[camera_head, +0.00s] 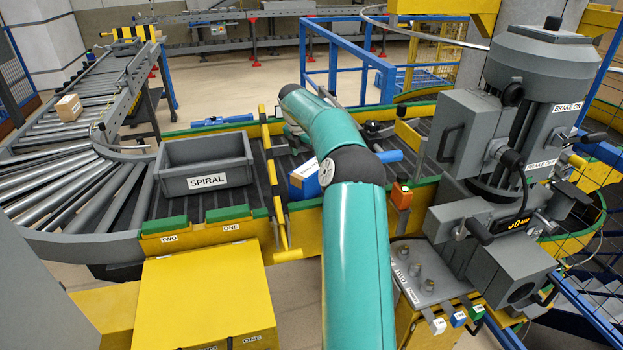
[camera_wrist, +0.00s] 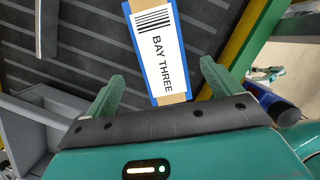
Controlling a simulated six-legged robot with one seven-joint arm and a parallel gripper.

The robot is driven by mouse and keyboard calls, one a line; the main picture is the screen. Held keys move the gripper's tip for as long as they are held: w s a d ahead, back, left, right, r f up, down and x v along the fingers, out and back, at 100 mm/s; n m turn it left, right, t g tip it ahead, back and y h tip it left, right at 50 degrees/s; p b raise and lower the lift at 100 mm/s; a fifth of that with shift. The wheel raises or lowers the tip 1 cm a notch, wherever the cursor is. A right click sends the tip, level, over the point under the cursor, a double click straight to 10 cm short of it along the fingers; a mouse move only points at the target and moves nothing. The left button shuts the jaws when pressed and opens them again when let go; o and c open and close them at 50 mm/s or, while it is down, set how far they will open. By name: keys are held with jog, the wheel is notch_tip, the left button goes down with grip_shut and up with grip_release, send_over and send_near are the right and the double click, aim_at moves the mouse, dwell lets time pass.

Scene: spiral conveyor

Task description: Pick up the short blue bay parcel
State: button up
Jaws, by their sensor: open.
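The blue parcel (camera_head: 305,182) lies on the dark ribbed conveyor, partly hidden behind my teal arm in the head view. In the wrist view the parcel (camera_wrist: 137,48) has blue edges, a cardboard-brown strip and a white label reading BAY THREE with a barcode. My gripper (camera_wrist: 162,84) is open in the wrist view, with one green finger on each side of the parcel's near end. I cannot tell whether either finger touches it. My gripper is not clearly visible in the head view.
A grey SPIRAL tote (camera_head: 205,182) stands on the belt to the left. A yellow bar (camera_head: 272,180) crosses the belt between tote and parcel. A grey machine (camera_head: 520,130) stands to the right. A small brown box (camera_head: 69,108) sits on the rollers at far left.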

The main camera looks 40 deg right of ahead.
aim_at(311, 165)
jog(key=x, duration=0.4)
jog(key=shift+s+d+f, duration=0.1)
jog(key=shift+s+f, duration=0.15)
jog(key=shift+f, duration=0.05)
jog(key=x, duration=0.4)
jog(key=shift+w+d+f, duration=0.15)
jog(key=shift+f, duration=0.1)
jog(key=shift+r, duration=0.1)
jog(key=c, duration=1.5)
jog(key=shift+r, duration=0.35)
